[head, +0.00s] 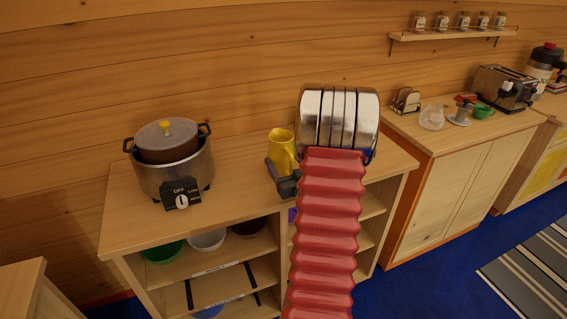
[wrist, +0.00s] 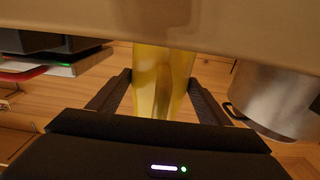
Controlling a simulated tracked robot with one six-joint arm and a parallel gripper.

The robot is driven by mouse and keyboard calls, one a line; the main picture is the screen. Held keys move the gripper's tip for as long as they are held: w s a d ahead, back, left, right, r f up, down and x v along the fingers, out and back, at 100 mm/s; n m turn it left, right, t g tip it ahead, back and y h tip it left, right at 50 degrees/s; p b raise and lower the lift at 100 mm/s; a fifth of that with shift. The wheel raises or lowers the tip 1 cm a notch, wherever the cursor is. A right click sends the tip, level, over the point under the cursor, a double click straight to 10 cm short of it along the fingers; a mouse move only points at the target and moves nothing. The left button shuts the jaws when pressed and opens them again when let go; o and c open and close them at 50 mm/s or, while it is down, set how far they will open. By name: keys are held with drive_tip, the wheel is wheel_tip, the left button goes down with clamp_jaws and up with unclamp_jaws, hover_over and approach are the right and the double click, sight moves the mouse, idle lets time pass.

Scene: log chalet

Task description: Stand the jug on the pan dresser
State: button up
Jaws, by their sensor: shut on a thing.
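A yellow jug (head: 281,147) is upright at the pan dresser (head: 125,225), near the back middle of its wooden top in the head view. My gripper (head: 287,181) is shut on the jug from the near side. In the wrist view the jug (wrist: 160,82) is between the two dark fingers of my gripper (wrist: 163,98). One end of the jug meets a tan surface there, and I cannot tell whether its base touches the dresser top. Part of the jug's right side is close to my arm in the head view.
A slow cooker (head: 175,170) stands left of the jug on the dresser; a metal pot side (wrist: 270,100) shows in the wrist view. Bowls (head: 207,238) sit on the shelf below. A cabinet (head: 450,170) with a toaster (head: 503,88) stands right. Dresser top between cooker and jug is clear.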

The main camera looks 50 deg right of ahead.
idle(0.3)
drive_tip(key=o, duration=1.8)
drive_tip(key=v, duration=1.2)
drive_tip(key=shift+s, duration=0.2)
